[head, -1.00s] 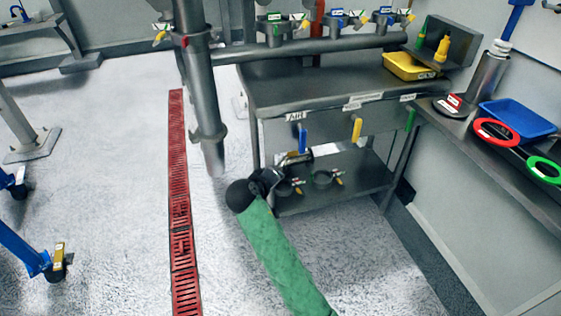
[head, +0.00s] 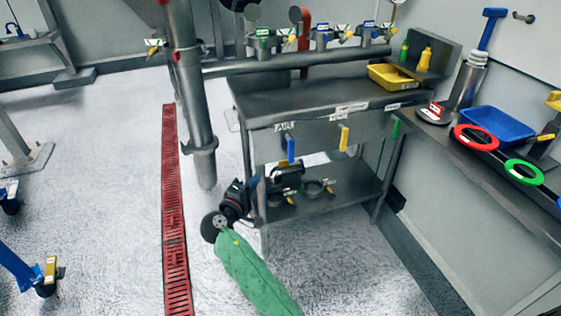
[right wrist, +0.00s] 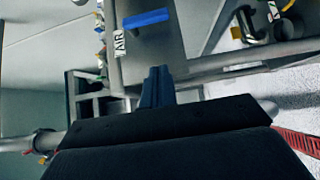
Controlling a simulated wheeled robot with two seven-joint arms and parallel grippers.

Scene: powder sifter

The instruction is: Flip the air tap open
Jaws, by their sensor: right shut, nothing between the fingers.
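The air tap's blue handle (head: 291,150) hangs down on the front of the steel bench, below the AIR label (head: 284,126). In the right wrist view the blue handle (right wrist: 146,18) and the AIR label (right wrist: 119,42) lie beyond my fingertips, with a gap between. My right gripper (head: 254,184) is shut and empty, to the lower left of the handle and apart from it. Its dark blue fingers (right wrist: 157,85) sit together in the wrist view. My left gripper is not in view.
A yellow handle (head: 344,138) and a green handle (head: 395,128) hang to the right of the blue one. The lower shelf (head: 340,200) holds dark round fittings. A vertical pipe (head: 197,110) stands to the left, beside a red floor grate (head: 174,210).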

